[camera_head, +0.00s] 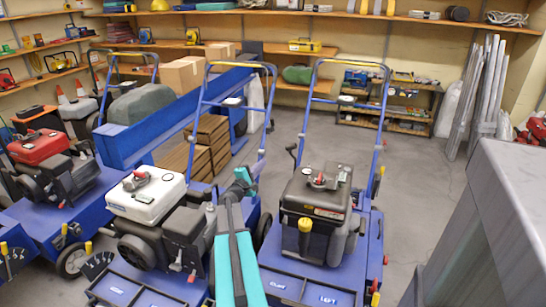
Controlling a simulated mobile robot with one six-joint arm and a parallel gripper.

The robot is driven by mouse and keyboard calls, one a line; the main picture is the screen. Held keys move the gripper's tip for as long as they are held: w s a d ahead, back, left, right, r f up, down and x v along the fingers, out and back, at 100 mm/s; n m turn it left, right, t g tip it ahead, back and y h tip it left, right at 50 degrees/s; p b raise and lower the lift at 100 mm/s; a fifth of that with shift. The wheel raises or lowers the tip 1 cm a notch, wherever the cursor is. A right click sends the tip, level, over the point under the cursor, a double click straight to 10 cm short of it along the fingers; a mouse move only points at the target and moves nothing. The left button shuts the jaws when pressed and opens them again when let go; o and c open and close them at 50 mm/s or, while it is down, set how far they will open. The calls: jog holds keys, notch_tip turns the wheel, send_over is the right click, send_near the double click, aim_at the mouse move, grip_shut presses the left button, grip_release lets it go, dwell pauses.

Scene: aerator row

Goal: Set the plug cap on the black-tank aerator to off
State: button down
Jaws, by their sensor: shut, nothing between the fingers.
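The black-tank aerator (322,248) stands right of centre, a blue machine with a black engine and tank (319,196) and a tall blue handle. A red piece sits by the cap on top of the tank. A yellow-topped black part (305,226) stands at the engine's front; I cannot tell for sure whether it is the plug cap, nor its setting. My teal and grey arm reaches up from the bottom. At its far end my gripper (244,181) is small, left of the black tank and apart from it. It looks shut and empty, though its fingers are hard to make out.
A white-tank aerator (147,196) stands close on the left, and a red-tank one (38,145) farther left. A grey cabinet (490,220) fills the right edge. Bare floor lies right of and behind the black-tank aerator.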

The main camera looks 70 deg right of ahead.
aim_at(291, 153)
jog(key=s+d+r, duration=0.1)
jog(key=s+d, duration=0.3)
jog(key=d, duration=0.6)
jog(key=shift+s+d+r+b, duration=0.2)
jog(key=shift+s+r+b, duration=0.1)
jog(key=shift+s+r, duration=0.1)
dwell(0.3)
jog(key=shift+s+b, duration=0.1)
jog(key=shift+b, duration=0.2)
jog(key=shift+s+d+r+m+b, duration=0.1)
jog(key=shift+s+r+m+b, duration=0.4)
jog(key=shift+m+b, duration=0.25)
